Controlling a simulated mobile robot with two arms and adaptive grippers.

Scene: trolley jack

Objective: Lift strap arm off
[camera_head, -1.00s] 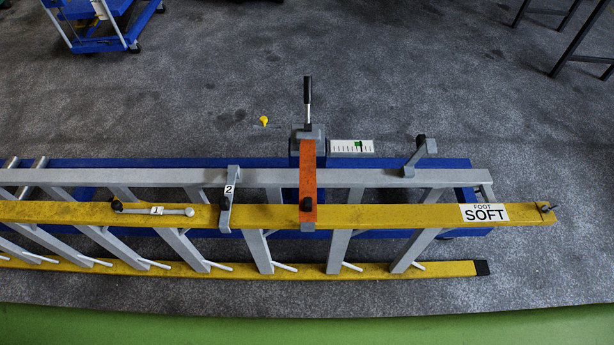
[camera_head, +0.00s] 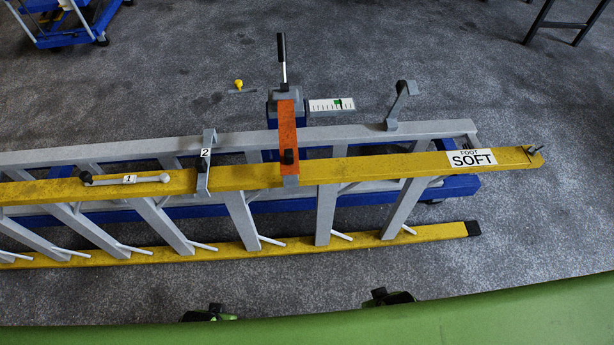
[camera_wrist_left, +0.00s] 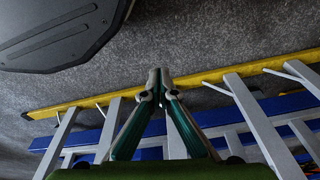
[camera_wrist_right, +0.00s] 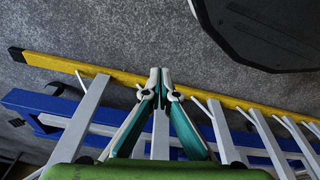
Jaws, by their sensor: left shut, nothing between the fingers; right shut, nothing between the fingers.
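An orange strap arm (camera_head: 287,132) lies across the ladder's grey rail and yellow rail (camera_head: 365,167) in the head view. It has a black knob near its front end. Its back end meets a grey block with an upright black-handled lever (camera_head: 282,58). My left gripper (camera_wrist_left: 160,72) is shut and empty in the left wrist view, over the ladder's lower yellow rail. My right gripper (camera_wrist_right: 160,72) is shut and empty in the right wrist view, also by the ladder. In the head view, only small dark and green parts of my arms show at the bottom, well short of the orange arm.
A blue frame (camera_head: 345,203) lies under the ladder. Clamp 2 (camera_head: 205,162) and bar 1 (camera_head: 127,179) are on the left. A grey bracket (camera_head: 400,103) stands at right, beside a white scale (camera_head: 331,106). A yellow piece (camera_head: 239,85) lies behind. A blue trolley (camera_head: 60,32) stands far left.

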